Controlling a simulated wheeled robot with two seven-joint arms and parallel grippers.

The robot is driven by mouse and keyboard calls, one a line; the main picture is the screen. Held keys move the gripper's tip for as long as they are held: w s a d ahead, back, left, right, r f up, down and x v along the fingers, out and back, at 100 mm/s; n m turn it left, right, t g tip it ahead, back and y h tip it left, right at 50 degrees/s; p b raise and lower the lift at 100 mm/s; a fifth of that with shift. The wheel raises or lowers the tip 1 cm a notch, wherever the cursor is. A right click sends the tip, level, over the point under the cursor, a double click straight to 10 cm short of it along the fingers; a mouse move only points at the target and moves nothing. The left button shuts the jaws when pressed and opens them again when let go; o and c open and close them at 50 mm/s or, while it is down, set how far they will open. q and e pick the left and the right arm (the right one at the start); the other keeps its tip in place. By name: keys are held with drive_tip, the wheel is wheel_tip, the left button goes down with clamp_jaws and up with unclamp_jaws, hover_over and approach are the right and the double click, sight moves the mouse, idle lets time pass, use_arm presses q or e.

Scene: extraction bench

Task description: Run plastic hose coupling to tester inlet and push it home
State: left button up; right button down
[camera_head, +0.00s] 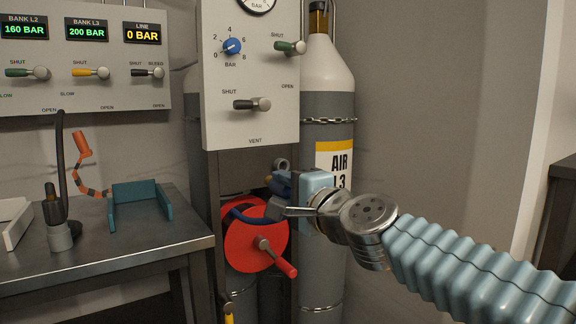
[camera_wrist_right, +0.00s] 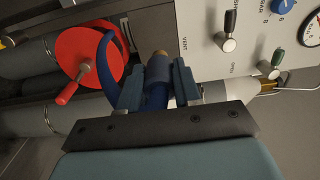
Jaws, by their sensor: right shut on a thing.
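My right gripper (camera_head: 284,186) reaches in from the right, in front of the panel's lower end and just above the red hose reel (camera_head: 248,252). In the right wrist view its two blue-grey fingers (camera_wrist_right: 159,84) are shut on a dark blue hose coupling (camera_wrist_right: 158,70) with a brass-coloured tip. The blue hose (camera_wrist_right: 111,62) curves from the red reel to the coupling. In the head view the fingers and arm mostly hide the coupling. I cannot make out a tester inlet for certain. My left gripper is not in view.
A grey valve panel (camera_head: 250,125) stands above the reel, with gas cylinders (camera_head: 327,110) behind. The metal bench (camera_head: 110,248) at left carries a teal tray (camera_head: 140,212), a black-tubed device (camera_head: 60,236) and an orange-tipped flexible piece (camera_head: 81,145). The reel's crank handle (camera_head: 282,264) sticks out forward.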

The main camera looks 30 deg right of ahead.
drive_tip(key=a+r+p, duration=0.1)
drive_tip(key=a+p, duration=0.3)
drive_tip(key=a, duration=0.3)
drive_tip(key=shift+a, duration=0.25)
drive_tip(key=a+r+p, duration=0.1)
drive_tip(key=a+p, duration=0.5)
drive_tip(key=a, duration=0.4)
drive_tip(key=shift+w+r, duration=0.15)
drive_tip(key=shift+w, duration=0.05)
